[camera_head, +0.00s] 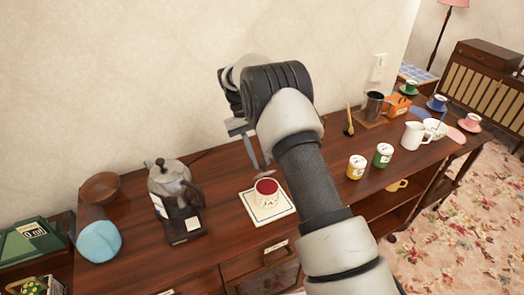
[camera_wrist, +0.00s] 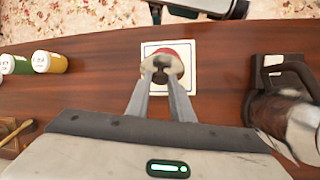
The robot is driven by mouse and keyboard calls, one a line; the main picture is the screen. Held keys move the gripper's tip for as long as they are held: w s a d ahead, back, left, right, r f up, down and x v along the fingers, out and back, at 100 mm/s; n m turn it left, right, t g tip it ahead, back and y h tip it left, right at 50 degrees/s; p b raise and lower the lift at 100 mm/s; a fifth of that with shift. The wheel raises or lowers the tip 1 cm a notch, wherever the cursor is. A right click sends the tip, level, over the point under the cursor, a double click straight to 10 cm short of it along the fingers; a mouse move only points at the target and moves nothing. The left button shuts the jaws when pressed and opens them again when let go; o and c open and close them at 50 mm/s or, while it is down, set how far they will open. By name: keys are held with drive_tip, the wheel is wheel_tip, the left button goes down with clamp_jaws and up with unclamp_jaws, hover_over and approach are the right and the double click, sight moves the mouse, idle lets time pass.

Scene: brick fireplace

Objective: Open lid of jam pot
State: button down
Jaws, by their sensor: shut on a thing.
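The jam pot (camera_head: 267,195) is a small cream pot with a dark red top. It stands upright on a white square tile (camera_head: 252,214) on the wooden sideboard. My gripper (camera_head: 264,168) reaches down from above, its fingertips at the pot's red top. In the wrist view, the two fingers converge at a small dark grey part (camera_wrist: 161,68) in front of the jam pot (camera_wrist: 173,48), and I take them to be shut on the lid. The fingers hide part of the pot. I cannot tell whether the lid touches the pot's rim or is raised.
A metal coffee pot (camera_head: 170,182) stands left of the tile. Yellow (camera_head: 356,167) and green (camera_head: 383,155) jars stand to the right, with a white jug (camera_head: 414,135) and cups beyond. The wall is close behind. Bare wood lies around the tile.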

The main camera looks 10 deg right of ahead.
drive_tip(key=shift+w+a+f+g, duration=0.1)
drive_tip(key=shift+w+g, duration=0.3)
drive_tip(key=shift+g, duration=0.2)
drive_tip(key=shift+w, duration=0.15)
drive_tip(key=c, duration=1.5)
unclamp_jaws()
drive_tip(key=shift+c, duration=0.2)
wheel_tip(320, 180, up, 10)
